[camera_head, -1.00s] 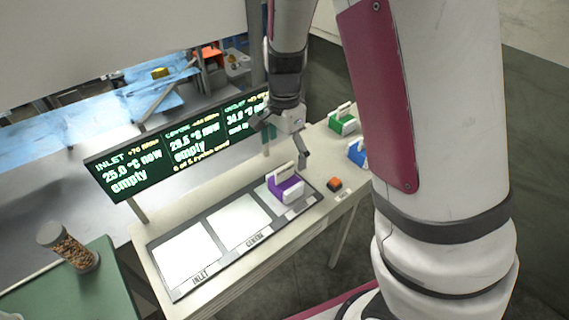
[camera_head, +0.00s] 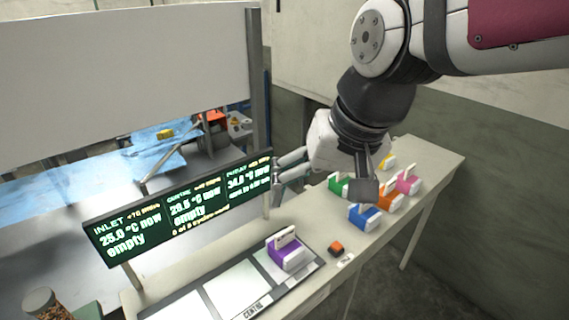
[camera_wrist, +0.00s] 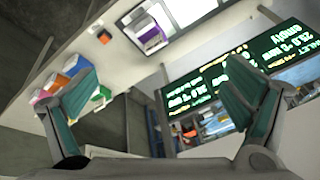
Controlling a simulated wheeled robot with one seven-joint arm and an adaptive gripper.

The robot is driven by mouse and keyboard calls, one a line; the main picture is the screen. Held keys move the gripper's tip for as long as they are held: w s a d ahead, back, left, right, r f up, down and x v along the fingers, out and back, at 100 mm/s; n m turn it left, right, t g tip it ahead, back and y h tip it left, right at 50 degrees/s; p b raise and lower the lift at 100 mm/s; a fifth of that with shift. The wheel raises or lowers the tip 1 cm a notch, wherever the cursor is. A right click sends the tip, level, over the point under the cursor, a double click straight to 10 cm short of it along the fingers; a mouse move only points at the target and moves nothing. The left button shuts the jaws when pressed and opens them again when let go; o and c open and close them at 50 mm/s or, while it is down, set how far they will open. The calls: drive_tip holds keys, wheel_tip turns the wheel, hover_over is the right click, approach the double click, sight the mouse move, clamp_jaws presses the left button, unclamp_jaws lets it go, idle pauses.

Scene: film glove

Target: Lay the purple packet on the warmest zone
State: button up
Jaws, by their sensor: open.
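The purple packet (camera_head: 287,254) with a white handle stands upright on the third, right-hand zone (camera_head: 266,264) of the dark-framed strip, beyond the centre zone (camera_head: 238,288). The sign (camera_head: 180,207) reads 25.0 °C for inlet, a middle value in the twenties for centre and 34.0 °C for outlet, the highest. In the wrist view the packet (camera_wrist: 151,39) shows at the top, beyond my spread fingers (camera_wrist: 160,88).
A red-orange button (camera_head: 336,249) sits right of the zones. A jar (camera_head: 45,303) is at the lower left. The sign stands along the table's back edge.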

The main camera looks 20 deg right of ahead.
drive_tip(key=s+n, duration=0.1)
drive_tip(key=s+r+n+t, duration=0.1)
drive_tip(key=s, duration=0.1)
drive_tip(key=s+n+h, duration=0.1)
drive_tip(key=s, duration=0.1)
drive_tip(key=shift+s+d+r+t, duration=0.2)
drive_tip(key=shift+d+r+t, duration=0.1)
idle(0.6)
